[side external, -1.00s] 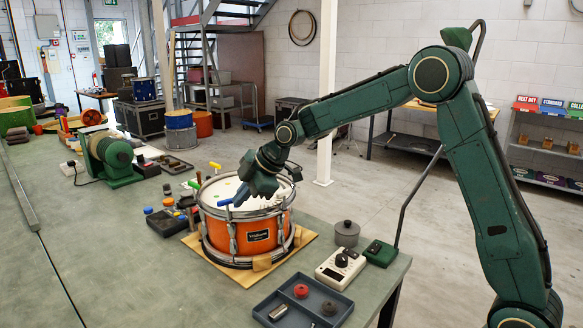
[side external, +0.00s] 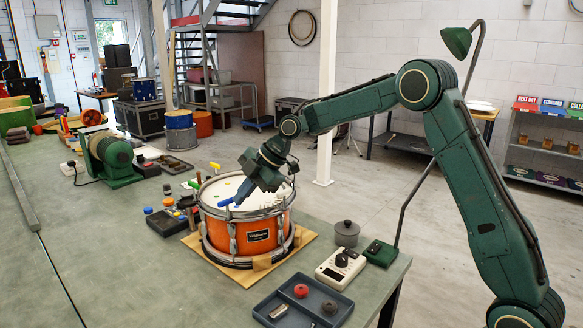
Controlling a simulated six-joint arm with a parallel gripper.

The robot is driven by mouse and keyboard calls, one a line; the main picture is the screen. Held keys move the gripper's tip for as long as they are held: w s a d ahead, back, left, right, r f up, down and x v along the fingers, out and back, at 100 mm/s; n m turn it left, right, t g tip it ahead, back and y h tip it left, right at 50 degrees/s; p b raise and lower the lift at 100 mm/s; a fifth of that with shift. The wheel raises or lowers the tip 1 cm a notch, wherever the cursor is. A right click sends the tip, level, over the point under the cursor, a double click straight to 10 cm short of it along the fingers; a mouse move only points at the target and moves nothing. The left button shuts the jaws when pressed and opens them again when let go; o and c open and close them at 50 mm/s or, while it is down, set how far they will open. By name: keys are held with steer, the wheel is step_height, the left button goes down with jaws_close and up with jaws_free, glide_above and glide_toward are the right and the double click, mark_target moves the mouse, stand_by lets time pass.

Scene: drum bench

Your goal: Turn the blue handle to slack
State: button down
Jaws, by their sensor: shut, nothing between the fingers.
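The orange snare drum (side external: 225,240) has a white head and a metal rim, and stands on a tan board. The blue handle (side external: 225,202) is at the near-left part of the rim and sticks out roughly level. My gripper (side external: 238,199) is shut and empty, tilted down over the drum head. Its fingertips are just right of the blue handle's inner end. I cannot tell whether they touch it.
A grey tray (side external: 332,318), a meter (side external: 340,267) and a grey lidded pot (side external: 346,233) lie to the right. Small parts and a dark block crowd the left.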

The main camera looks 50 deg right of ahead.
steer(key=shift+w+d+n+g+y, duration=0.35)
steer(key=shift+n+g+y, duration=0.05)
steer(key=shift+n, duration=0.5)
steer(key=shift+w+d, duration=0.2)
steer(key=shift+w, duration=0.3)
steer(key=shift+w+d, duration=0.2)
steer(key=shift+w, duration=0.25)
steer(key=shift+w+a, duration=0.2)
steer(key=shift+w, duration=0.45)
steer(key=shift+w+a, duration=0.15)
steer(key=shift+w, duration=0.45)
steer(key=shift+w+a+n+g, duration=0.2)
steer(key=shift+n+g, duration=0.1)
steer(key=shift+n, duration=0.2)
steer(key=shift+n+y, duration=0.3)
steer(key=shift+a, duration=0.15)
